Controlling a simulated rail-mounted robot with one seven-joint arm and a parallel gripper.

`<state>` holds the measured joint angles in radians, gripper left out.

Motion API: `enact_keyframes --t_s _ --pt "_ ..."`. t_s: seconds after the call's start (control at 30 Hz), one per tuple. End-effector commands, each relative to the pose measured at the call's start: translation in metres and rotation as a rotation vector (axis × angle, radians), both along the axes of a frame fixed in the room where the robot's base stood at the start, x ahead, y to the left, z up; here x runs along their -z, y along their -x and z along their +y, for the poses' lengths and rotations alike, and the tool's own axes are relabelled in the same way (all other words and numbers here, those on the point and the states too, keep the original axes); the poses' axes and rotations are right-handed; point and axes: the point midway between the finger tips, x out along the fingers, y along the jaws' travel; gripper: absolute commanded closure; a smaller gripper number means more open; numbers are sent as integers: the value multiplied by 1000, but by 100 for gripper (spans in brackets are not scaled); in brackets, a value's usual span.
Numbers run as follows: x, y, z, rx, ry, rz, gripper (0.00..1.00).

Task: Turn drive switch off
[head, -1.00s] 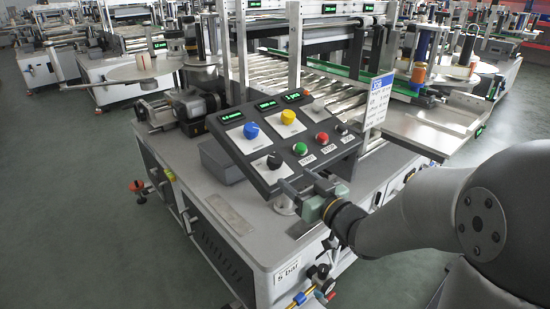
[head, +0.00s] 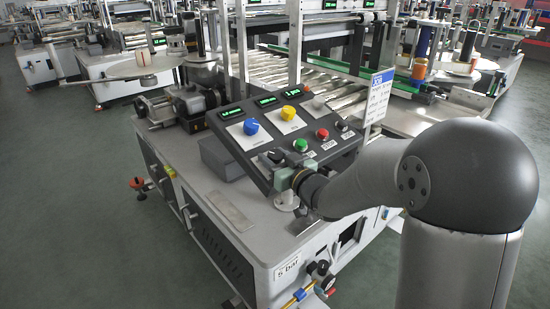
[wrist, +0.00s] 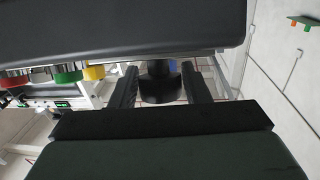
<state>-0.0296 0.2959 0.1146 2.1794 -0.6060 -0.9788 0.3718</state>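A tilted dark control panel (head: 318,150) carries a black knob (head: 275,158) at its front left corner, largely hidden by my gripper in the head view. Its label is not readable, so I cannot confirm it is the drive switch. My gripper (head: 280,166) is at this knob, reaching in from the panel's front edge. In the wrist view the black knob (wrist: 160,86) sits between the two fingers (wrist: 160,90), one on each side. The fingers are apart with very narrow gaps to the knob; firm contact is not visible. The knob's pointer direction is hidden.
A blue knob (head: 251,126), a yellow knob (head: 288,113), a green button (head: 300,145) and a red button (head: 322,133) are close by on the panel. A white sign (head: 379,96) stands at its right. A grey box (head: 221,158) is left of the panel.

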Motion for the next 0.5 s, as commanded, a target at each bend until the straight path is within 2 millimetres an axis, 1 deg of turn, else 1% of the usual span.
enact_keyframes --t_s 0.03,0.07,0.1,0.27,0.5 --pt "0 0 0 0 0 0 72" --pt "0 0 0 0 0 0 80" --pt "0 0 0 0 0 0 86" --pt "0 -1 -1 -13 3 -4 86" --pt "0 -1 -1 -116 32 -31 86"
